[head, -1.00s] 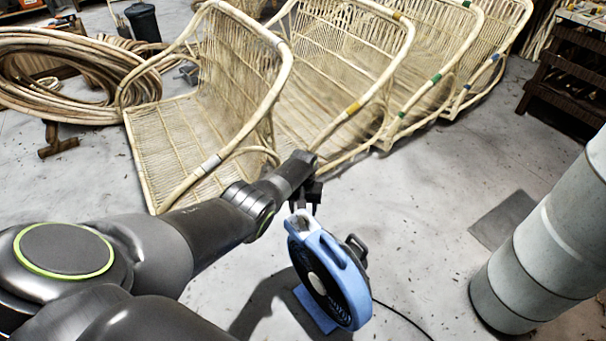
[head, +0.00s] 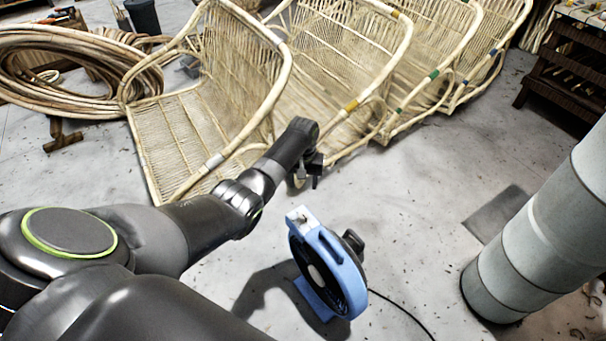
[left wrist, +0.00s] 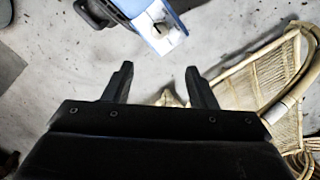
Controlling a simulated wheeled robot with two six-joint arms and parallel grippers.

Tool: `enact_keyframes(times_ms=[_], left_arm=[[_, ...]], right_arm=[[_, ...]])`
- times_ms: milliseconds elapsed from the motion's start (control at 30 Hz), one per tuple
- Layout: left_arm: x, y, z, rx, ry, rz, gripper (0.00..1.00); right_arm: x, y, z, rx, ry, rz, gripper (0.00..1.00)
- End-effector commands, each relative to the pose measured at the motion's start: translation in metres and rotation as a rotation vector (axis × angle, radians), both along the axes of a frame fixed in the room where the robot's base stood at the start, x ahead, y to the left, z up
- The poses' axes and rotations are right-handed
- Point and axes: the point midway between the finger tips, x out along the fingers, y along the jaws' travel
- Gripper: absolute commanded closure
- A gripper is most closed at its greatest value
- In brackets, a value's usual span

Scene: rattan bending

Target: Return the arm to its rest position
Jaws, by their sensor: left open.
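My left gripper (head: 308,176) is open and empty in the head view, above the floor in front of the rattan chairs. It is just beyond and above the blue fan, apart from it. In the left wrist view the two fingers (left wrist: 160,82) are spread with nothing between them. The blue fan (head: 330,270) stands upright on the floor, its black grille facing left. Its pale top part also shows in the left wrist view (left wrist: 160,28), beyond the fingertips. My right gripper is in neither view.
Several rattan chairs (head: 215,130) stand in a row behind my left arm. A coil of rattan poles (head: 70,75) lies at the back left. A grey cylindrical column (head: 530,240) stands at the right. A dark cable (head: 405,312) trails from the fan.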

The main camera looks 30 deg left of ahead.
Motion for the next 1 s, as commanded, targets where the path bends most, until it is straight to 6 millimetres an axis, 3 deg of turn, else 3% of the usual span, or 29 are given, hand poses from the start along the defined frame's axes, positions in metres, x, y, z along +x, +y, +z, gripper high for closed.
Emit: enact_keyframes(times_ms=[200,700,767,867,1000], left_arm=[[0.000,0.000,0.009,0.000,0.000,0.001,0.48],[-0.003,0.001,0.005,0.001,0.001,0.000,0.48],[-0.009,0.002,-0.005,0.002,0.004,-0.002,0.48],[-0.031,0.007,-0.036,0.009,0.003,-0.011,0.48],[-0.085,0.016,-0.100,0.029,-0.006,-0.039,0.48]], right_arm=[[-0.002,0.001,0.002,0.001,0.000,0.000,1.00],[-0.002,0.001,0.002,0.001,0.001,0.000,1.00],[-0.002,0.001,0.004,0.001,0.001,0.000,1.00],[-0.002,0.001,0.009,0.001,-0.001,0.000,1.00],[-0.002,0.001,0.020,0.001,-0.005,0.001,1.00]])
